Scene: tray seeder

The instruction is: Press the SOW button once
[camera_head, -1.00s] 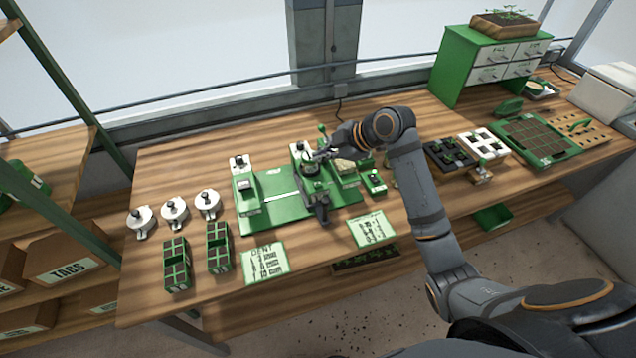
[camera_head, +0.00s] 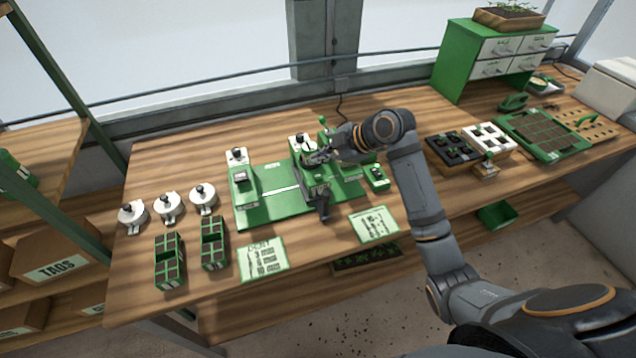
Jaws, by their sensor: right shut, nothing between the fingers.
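The tray seeder is a green machine with a flat base (camera_head: 270,211) on the wooden bench, with upright parts at its left end and middle. A small green box with a dark-topped control (camera_head: 377,177) stands at its right side. I cannot read any SOW label, so I cannot tell which control is the SOW button. My right gripper (camera_head: 314,158) is shut and empty, over the middle of the seeder. It and its wrist hide part of the machine there; contact cannot be told. My left gripper is not in view.
Several white round lidded parts (camera_head: 168,207) and two green cell trays (camera_head: 169,261) lie left of the seeder. Printed cards (camera_head: 263,259) lie in front. Black and white trays (camera_head: 489,138) and a green drawer cabinet (camera_head: 463,62) stand to the right.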

